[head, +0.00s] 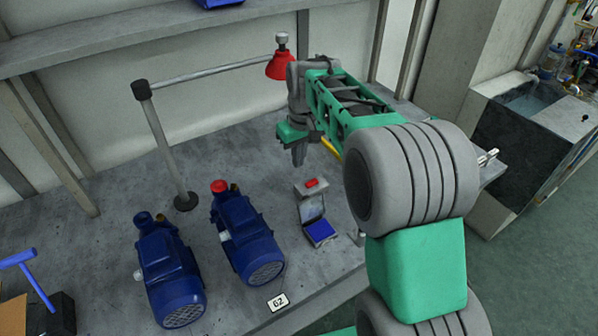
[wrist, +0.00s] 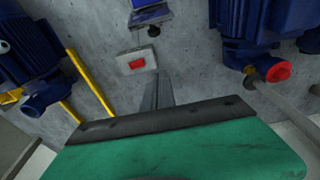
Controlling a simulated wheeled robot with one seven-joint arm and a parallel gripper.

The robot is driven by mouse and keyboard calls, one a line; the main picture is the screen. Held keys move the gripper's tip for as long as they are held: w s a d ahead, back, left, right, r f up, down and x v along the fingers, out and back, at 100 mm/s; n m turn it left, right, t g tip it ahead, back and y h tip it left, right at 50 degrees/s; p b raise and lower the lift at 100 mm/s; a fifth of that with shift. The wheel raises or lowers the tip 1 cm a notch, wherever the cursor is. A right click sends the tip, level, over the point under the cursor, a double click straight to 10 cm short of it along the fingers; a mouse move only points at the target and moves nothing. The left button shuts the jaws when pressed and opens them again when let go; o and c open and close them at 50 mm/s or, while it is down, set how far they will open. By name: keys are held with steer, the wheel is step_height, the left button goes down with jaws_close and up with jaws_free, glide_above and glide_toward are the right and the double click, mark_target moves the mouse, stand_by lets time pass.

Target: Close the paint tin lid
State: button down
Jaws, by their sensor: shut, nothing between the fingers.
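No round paint tin shows in either view. A small flat case, blue inside (head: 320,231), lies on the grey bench, its silvery lid (head: 311,206) standing open behind it. This may be the paint tin, but I cannot tell for sure. Its blue part also shows at the top edge of the wrist view (wrist: 152,16), partly cut off. My gripper (head: 298,160) points down above the bench, behind the case and apart from it. In the wrist view its fingers (wrist: 158,92) are together and empty.
A grey box with a red button (head: 311,183) stands just behind the lid. Two blue pumps (head: 248,240) (head: 168,270) stand left, with a red lamp (head: 282,67) on a post behind. Another blue pump (wrist: 35,60) and yellow bars (wrist: 90,82) show in the wrist view.

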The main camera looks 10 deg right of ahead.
mark_target(309, 207)
step_height(309, 207, down, 9)
steer(key=s+p, duration=0.2)
steer(key=shift+s+d+p, duration=0.3)
steer(key=shift+d, duration=0.05)
stand_by(0.4)
